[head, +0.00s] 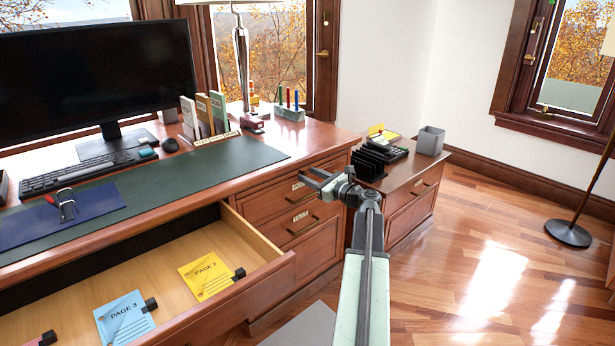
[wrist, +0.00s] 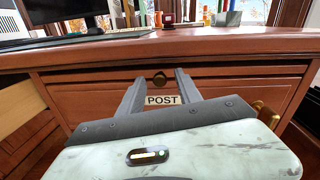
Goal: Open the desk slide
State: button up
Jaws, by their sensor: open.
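The desk slide (wrist: 235,71) is a thin wooden front just under the desktop, above the drawer labelled POST, in the wrist view. It looks flush with the desk front. Its small round brass knob (wrist: 159,78) shows between my fingertips. My gripper (head: 314,178) is open in front of the right-hand side of the desk. In the wrist view my gripper (wrist: 159,80) has one finger on each side of the knob, with gaps visible. I cannot tell how far the tips are from the front.
A wide drawer (head: 150,281) stands open at left, holding coloured page cards. A lower FILE drawer (head: 302,222) is closed. A side cabinet (head: 408,211) with a black letter rack (head: 370,164) stands to the right.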

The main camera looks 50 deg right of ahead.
jog(key=shift+w, duration=0.4)
grip_shut()
jog(key=shift+s, duration=0.1)
dwell(1.0)
